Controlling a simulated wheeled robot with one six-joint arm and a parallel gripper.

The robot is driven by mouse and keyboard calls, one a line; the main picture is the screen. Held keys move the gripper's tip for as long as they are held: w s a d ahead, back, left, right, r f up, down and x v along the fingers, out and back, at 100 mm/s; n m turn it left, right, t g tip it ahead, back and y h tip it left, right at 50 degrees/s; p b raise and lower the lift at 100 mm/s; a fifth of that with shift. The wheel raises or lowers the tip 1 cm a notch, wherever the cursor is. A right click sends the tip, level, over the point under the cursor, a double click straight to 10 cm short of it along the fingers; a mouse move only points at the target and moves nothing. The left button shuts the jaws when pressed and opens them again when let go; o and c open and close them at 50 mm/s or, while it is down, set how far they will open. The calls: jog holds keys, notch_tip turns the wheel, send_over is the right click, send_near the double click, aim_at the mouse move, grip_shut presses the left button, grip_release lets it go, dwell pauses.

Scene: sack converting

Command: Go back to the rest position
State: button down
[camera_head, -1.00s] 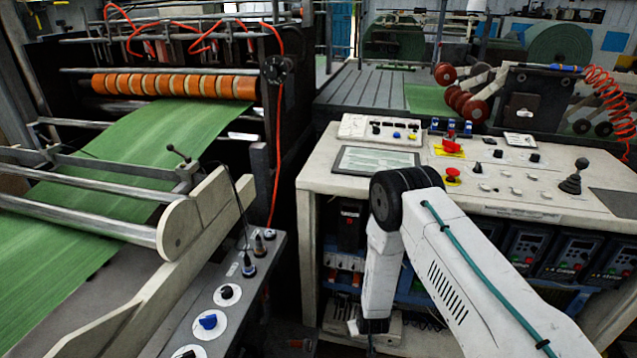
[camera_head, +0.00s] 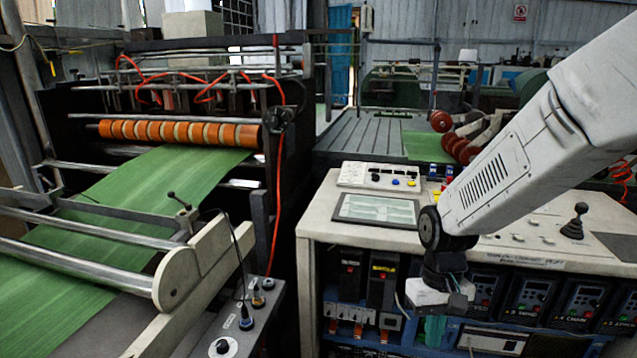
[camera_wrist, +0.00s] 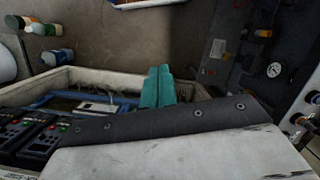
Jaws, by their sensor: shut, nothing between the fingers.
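My gripper (camera_head: 433,330) hangs at the front of the white control console, before its open lower bay, with its teal fingers pointing down. In the wrist view the teal fingers (camera_wrist: 157,88) are together, with nothing between them. My white arm comes in from the upper right and covers part of the console top (camera_head: 318,215). No separate task object is in view.
A joystick (camera_head: 574,222) and a flat screen panel (camera_head: 375,210) are on the console. Drive units (camera_head: 527,300) fill its front bay near my gripper. Green sheet (camera_head: 150,185) runs through a roller machine at left. Small bottles (camera_wrist: 57,57) show in the wrist view.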

jog(key=s+d+r+t, duration=0.2)
jog(key=s+r, duration=0.6)
jog(key=s+d+r+m+t, duration=0.1)
jog(key=s+d+r+t, duration=0.1)
jog(key=s+r, duration=0.7)
jog(key=shift+d, duration=0.6)
